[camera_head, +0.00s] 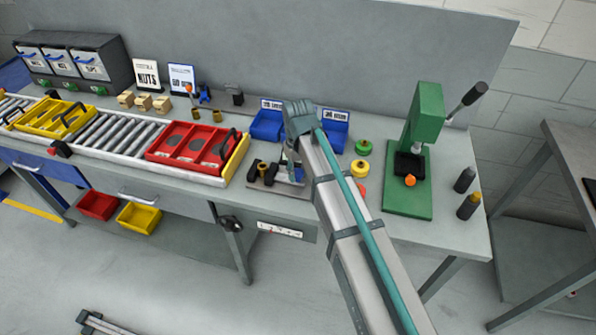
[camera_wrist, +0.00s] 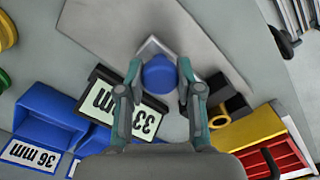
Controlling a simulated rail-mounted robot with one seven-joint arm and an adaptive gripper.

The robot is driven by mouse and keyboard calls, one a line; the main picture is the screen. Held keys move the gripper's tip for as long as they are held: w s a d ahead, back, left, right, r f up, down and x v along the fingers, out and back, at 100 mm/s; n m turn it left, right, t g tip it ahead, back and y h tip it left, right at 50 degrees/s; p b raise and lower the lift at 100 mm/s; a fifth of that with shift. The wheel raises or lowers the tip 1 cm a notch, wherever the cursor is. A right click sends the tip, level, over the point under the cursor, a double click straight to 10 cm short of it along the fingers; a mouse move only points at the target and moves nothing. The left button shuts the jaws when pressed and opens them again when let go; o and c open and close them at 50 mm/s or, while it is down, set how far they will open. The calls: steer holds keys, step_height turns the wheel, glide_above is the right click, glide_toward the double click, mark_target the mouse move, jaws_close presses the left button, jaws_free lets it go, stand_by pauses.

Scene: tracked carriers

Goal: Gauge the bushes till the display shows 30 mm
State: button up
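My gripper (camera_wrist: 160,72) points down over the gauge plate (camera_wrist: 150,30), its fingers apart on either side of a blue round knob or cap (camera_wrist: 160,76). Narrow gaps seem to show beside it, so I see no firm grip. The display (camera_wrist: 146,116) beside it appears upside down and reads about 33 mm; my left finger covers part of it. A brass bush (camera_wrist: 220,121) sits among black blocks on the gauge, to the right. In the head view the gauge (camera_head: 270,176) stands at the bench front, and my arm hides part of it.
Blue bins (camera_head: 267,125) stand behind the gauge; one label reads 36 mm. Brass bushes (camera_head: 217,117) stand at the back.

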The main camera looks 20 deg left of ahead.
jaws_close()
steer(key=d, duration=0.6)
steer(key=o, duration=0.7)
jaws_free()
steer(key=shift+w+d, duration=0.1)
steer(key=shift+d, duration=0.05)
steer(key=shift+r, duration=0.1)
